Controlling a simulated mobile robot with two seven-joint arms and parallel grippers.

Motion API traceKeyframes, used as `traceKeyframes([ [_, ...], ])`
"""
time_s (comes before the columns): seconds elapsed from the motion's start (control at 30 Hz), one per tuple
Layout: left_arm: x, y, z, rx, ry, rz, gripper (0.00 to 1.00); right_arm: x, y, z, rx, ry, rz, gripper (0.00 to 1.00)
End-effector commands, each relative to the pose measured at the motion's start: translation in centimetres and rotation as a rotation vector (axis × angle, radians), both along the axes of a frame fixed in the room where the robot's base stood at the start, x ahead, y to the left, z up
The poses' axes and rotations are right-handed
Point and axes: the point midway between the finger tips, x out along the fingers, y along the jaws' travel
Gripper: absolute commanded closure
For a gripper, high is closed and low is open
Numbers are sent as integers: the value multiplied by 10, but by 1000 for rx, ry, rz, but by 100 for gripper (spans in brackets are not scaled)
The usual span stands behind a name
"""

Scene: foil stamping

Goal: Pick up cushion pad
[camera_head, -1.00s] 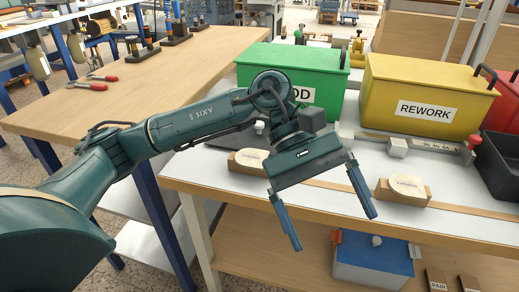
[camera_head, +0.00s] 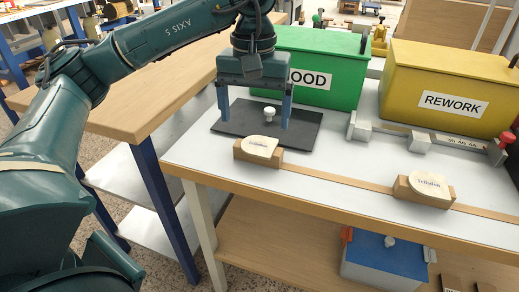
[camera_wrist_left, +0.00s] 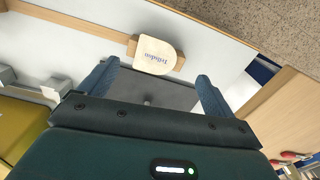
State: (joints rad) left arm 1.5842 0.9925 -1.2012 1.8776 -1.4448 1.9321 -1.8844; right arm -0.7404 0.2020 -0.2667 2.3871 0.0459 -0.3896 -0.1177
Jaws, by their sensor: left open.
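The cushion pad, a flat dark grey square pad (camera_head: 305,124) with a small white knob (camera_head: 269,115) on top, lies on the white bench top in front of the green bin. My left gripper (camera_head: 254,123) is open, pointing down over the pad, with one finger on either side of the knob. I cannot tell whether the fingertips touch the pad. In the left wrist view the pad (camera_wrist_left: 165,90) shows between the two blue fingers (camera_wrist_left: 155,85), its lower part hidden by the gripper body. My right gripper is out of view.
A cream tag (camera_head: 260,146) on a wooden block stands just in front of the pad; another (camera_head: 428,185) stands further right. The green bin (camera_head: 320,65) and yellow REWORK bin (camera_head: 440,85) stand behind. A metal gauge (camera_head: 415,141) lies right of the pad.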

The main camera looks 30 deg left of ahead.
Motion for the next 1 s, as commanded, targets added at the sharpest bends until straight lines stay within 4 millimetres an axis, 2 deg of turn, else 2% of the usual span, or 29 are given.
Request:
traceKeyframes([
  [0.17, 1, 0, -13, -1, 2, 0, 10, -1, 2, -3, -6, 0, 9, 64],
  [0.4, 8, -2, -49, -1, 3, 2, 10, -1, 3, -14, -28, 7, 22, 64],
  [0.5, 8, -2, -56, -2, 2, 2, 10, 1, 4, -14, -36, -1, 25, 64],
  [1.0, 8, -2, -59, -2, 0, 1, 10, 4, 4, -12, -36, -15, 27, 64],
])
